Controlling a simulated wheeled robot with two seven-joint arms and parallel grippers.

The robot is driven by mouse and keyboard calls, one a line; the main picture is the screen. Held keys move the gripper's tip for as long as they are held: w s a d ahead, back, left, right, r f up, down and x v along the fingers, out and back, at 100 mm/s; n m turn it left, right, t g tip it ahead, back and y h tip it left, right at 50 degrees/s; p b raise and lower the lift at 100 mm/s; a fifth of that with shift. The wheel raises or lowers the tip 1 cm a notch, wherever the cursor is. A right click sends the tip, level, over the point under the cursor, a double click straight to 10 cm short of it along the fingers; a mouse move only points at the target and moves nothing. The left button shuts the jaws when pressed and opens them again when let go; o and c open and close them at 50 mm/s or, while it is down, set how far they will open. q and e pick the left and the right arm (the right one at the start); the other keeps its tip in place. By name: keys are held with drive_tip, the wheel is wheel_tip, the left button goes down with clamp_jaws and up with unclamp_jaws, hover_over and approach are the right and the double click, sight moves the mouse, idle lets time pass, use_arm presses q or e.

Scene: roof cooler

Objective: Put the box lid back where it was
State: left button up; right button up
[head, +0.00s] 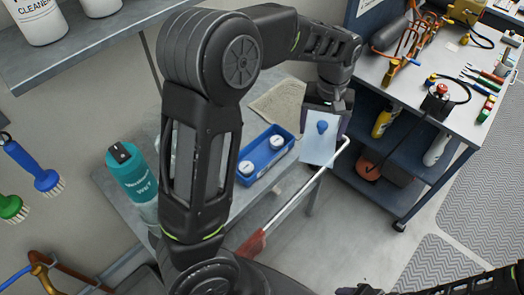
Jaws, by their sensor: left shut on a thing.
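My left gripper (326,103) is at the upper middle of the head view, above the far side of the bench. It is shut on the box lid (318,152), a pale flat panel with a blue knob (322,127). The lid hangs tilted steeply, with its face toward me. Its grip point is mostly hidden by the gripper. An open blue box (264,158) stands to the lid's left, apart from it, with two white round-topped items inside. A dark sliver of my right arm shows at the bottom right; its fingers cannot be made out.
A teal bottle (131,172) stands at the left.

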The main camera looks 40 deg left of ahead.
use_arm(q)
drive_tip(key=s+a+r+n+b, duration=0.1)
drive_tip(key=s+a+n, duration=0.4)
drive_tip(key=n, duration=0.5)
drive_tip(key=s+a+r+n, duration=0.3)
drive_tip(key=a+n, duration=0.4)
drive_tip(key=n, duration=0.4)
drive_tip(key=shift+s+r+b, duration=0.25)
drive_tip(key=shift+s+b, duration=0.15)
drive_tip(key=shift+s, duration=0.5)
drive_tip(key=shift+f, duration=0.1)
wheel_tip(320, 180, down, 6)
drive_tip(key=shift+p, duration=0.4)
drive_tip(key=shift+f, duration=0.1)
wheel_tip(320, 180, down, 3)
drive_tip(key=shift+f+p, duration=0.3)
